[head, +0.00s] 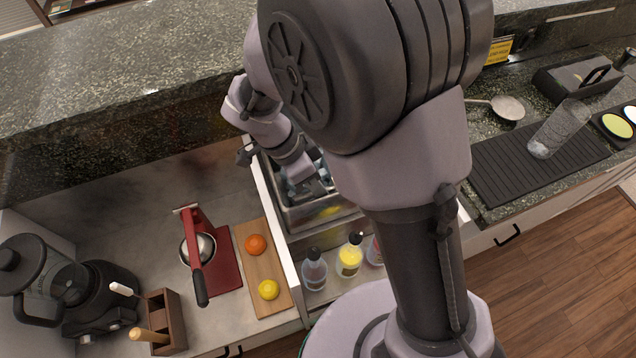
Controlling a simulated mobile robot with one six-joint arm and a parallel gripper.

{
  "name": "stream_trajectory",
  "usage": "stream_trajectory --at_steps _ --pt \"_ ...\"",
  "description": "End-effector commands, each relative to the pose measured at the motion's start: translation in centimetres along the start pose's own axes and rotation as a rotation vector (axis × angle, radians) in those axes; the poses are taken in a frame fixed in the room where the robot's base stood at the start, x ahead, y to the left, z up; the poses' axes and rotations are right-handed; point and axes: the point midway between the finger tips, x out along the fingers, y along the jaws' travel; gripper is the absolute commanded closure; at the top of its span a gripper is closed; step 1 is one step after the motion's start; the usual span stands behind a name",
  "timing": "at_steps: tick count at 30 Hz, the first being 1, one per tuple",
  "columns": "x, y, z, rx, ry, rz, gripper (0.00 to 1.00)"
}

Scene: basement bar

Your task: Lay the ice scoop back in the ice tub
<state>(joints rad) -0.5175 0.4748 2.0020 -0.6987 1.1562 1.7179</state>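The ice tub (326,217) is a metal bin set into the counter, partly hidden behind my arm. Bluish and grey shapes show inside it, and I cannot tell ice from other things there. My gripper (314,184) is at the end of my wrist, over or in the tub. Its fingers are mostly hidden, so I cannot see whether they are open or hold anything. I cannot make out the ice scoop for sure.
Left of the tub are a wooden board (260,290) with an orange and a lemon, a red citrus press (199,256) and a blender (85,290). Several bottles (349,258) stand in front of the tub. On the right are a strainer (507,108), a glass (560,128) and a black mat (500,178).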

Motion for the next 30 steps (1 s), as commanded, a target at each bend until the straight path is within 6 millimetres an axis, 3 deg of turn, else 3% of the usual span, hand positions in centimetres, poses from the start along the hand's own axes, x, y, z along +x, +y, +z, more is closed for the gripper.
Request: stream_trajectory --at_steps 4,8,22,26,30 --pt "-0.6 0.1 -0.1 0.001 0.000 0.003 0.59" --pt "-3.0 0.1 -0.1 0.002 0.000 0.002 0.59" --pt "-15.0 0.0 -0.1 0.000 -0.001 0.000 0.59" --pt "-16.8 -0.1 -0.1 -0.001 0.000 0.000 0.59" --pt "-17.4 -0.1 0.0 -0.001 0.000 0.001 0.59"
